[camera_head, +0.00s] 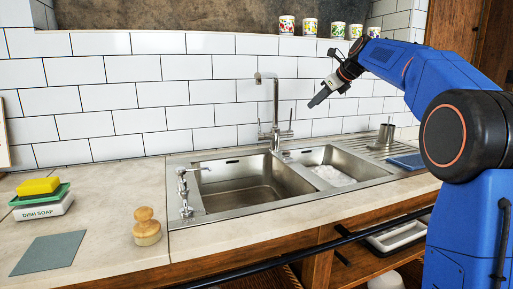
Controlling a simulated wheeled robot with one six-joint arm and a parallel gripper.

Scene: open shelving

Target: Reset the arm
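My gripper (320,97) is at the end of my blue arm, in the upper middle right of the head view. It is raised above the sink, in front of the white tiled wall, and points down and to the left. I see no object at its fingertips. The fingers are dark, small and seen from the side, so I cannot tell whether they are apart. My arm (408,72) is bent, rising at the right edge and reaching left over the counter.
A steel double sink (180,176) with a tall faucet (275,110) stands below and left of my gripper. Several patterned cups (287,25) line the ledge above.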

